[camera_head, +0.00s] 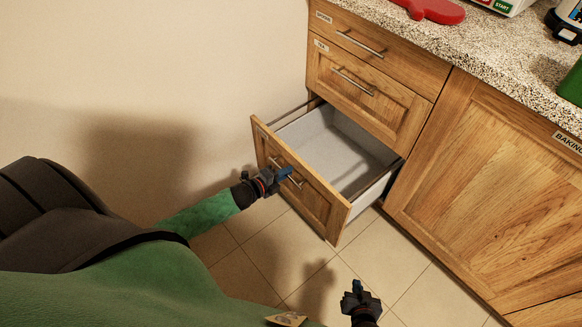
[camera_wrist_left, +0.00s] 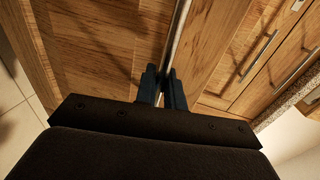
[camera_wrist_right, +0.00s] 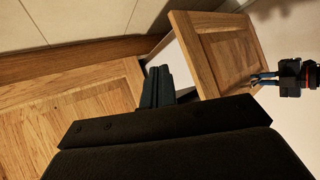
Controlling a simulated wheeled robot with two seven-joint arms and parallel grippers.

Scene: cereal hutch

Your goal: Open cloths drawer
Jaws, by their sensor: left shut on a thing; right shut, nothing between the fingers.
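The bottom drawer (camera_head: 309,193) of the wooden cabinet stands pulled out, and its pale grey inside looks empty. My left gripper (camera_head: 286,173) is shut on the drawer's metal bar handle (camera_head: 295,181). In the left wrist view the fingers (camera_wrist_left: 162,88) close around the handle bar (camera_wrist_left: 178,36). My right gripper (camera_head: 357,290) is shut and empty, low over the floor in front of the cabinet. The right wrist view shows its closed fingers (camera_wrist_right: 158,86) and the open drawer front (camera_wrist_right: 222,52) beyond.
Two closed drawers (camera_head: 362,95) sit above the open one. A closed cupboard door labelled BAKING (camera_head: 490,180) is at the right. The granite counter (camera_head: 470,42) carries a red item (camera_head: 436,9). A plain wall (camera_head: 150,70) is at the left; the tiled floor (camera_head: 330,285) is clear.

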